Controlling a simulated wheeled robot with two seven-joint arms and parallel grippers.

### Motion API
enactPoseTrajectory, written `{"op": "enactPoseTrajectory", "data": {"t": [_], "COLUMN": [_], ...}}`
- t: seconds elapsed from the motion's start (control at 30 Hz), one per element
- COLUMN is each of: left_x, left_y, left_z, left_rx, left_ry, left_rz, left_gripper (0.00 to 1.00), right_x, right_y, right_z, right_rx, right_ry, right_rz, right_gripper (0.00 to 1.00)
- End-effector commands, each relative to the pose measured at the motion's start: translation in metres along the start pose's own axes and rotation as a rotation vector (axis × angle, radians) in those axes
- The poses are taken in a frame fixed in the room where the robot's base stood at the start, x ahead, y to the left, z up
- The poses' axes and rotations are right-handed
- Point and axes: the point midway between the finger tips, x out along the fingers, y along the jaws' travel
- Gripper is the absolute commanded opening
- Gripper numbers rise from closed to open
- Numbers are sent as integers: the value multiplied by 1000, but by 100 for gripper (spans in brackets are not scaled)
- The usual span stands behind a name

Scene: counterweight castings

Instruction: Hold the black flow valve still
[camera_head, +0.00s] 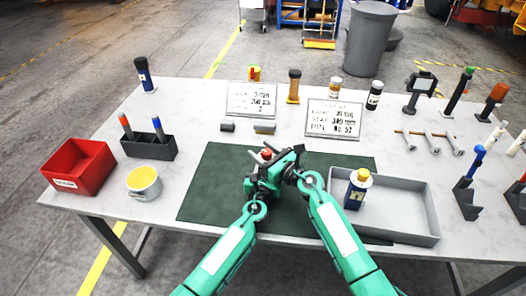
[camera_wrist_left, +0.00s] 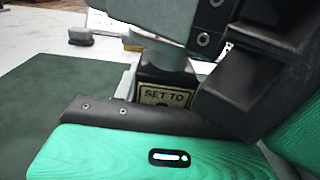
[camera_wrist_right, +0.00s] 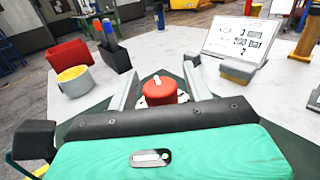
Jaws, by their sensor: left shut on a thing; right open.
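The black flow valve (camera_wrist_left: 165,93) stands on the dark green mat (camera_head: 215,180), with a "SET TO" label on its side. Its red knob (camera_wrist_right: 162,90) with a white pointer mark shows in the right wrist view; the knob (camera_head: 266,154) also shows in the head view. My left gripper is shut on the valve's body, low down; in the head view it is largely covered by my right gripper (camera_head: 268,158). My right gripper is open above the valve, its two fingers on either side of the red knob, with gaps visible. Most of the valve's body is hidden in the head view.
A grey tray (camera_head: 410,225) holding a dark blue, yellow-capped bottle (camera_head: 357,190) is right of the mat. A red bin (camera_head: 85,160) and a yellow-lined cup (camera_head: 144,183) stand left. Two sign plates (camera_head: 252,99) (camera_head: 334,119) lie behind. The mat's left part is clear.

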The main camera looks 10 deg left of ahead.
Motion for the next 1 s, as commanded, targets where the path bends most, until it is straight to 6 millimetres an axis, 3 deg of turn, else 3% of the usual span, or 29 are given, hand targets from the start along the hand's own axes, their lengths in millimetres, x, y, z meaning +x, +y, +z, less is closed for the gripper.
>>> {"op": "enactPoseTrajectory", "data": {"t": [0.13, 0.33, 0.37, 0.67, 1.0], "left_x": [-1, -1, -1, -1, 0], "left_y": [0, 0, 0, 0, 0], "left_z": [-3, -3, -3, -3, -3], "left_rx": [0, 0, 0, 1, 1], "left_ry": [4, 4, 4, 4, 4], "left_rz": [1, 1, 1, 1, 0], "left_gripper": [1, 1, 1, 1, 1], "right_x": [0, 0, 0, 0, 0], "right_y": [0, 0, 0, 1, 5], "right_z": [0, 0, 0, -1, -1], "right_rx": [0, 0, 0, -2, 0], "right_ry": [0, 0, 0, 3, -2], "right_rz": [0, 0, 0, 61, 293], "right_gripper": [47, 8, 6, 6, 6]}}
